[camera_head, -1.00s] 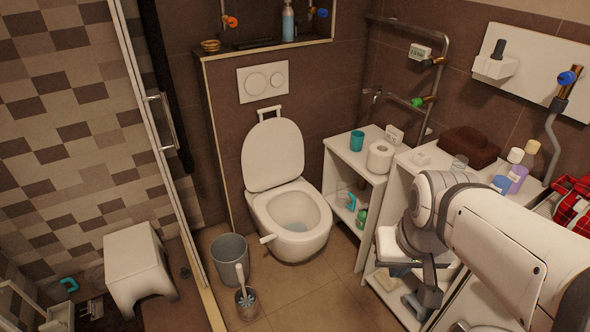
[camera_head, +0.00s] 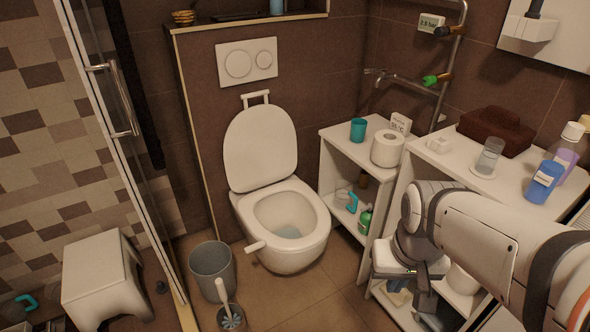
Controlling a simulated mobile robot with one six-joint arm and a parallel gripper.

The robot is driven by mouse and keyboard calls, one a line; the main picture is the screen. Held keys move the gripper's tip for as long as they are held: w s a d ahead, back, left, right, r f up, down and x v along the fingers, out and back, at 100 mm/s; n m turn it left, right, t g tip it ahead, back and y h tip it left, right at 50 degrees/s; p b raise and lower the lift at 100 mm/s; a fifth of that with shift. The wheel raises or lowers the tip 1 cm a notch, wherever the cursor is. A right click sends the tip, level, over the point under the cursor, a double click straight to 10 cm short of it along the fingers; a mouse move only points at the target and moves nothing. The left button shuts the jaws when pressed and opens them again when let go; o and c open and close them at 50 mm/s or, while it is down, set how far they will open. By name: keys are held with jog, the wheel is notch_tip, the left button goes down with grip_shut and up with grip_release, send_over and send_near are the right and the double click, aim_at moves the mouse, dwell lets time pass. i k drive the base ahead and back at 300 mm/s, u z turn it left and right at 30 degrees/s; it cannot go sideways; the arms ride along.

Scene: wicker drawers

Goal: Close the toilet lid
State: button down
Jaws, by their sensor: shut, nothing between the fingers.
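The white toilet (camera_head: 290,250) hangs on the brown wall, left of the middle of the view. Its oval lid (camera_head: 261,148) is open and stands upright, leaning back toward the wall, with a white handle (camera_head: 256,96) above its top edge. The bowl is uncovered. A small white handle (camera_head: 255,246) sticks out at the left of the rim. My gripper (camera_head: 427,304) is at the lower right, in front of the shelves, well apart from the toilet. It is shut and empty, and its fingertips are small and dark in the picture.
A grey bin (camera_head: 213,272) and a toilet brush (camera_head: 228,308) stand left of the toilet. White shelves (camera_head: 345,150) with a paper roll (camera_head: 387,148) and bottles stand on the right. A white stool (camera_head: 100,270) is at the left behind the glass door. Some floor in front of the toilet is clear.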

aim_at(260, 146)
jog(key=z, duration=0.9)
jog(key=k, duration=0.15)
jog(key=u, duration=1.25)
jog(key=i, duration=1.4)
jog(key=z, duration=0.45)
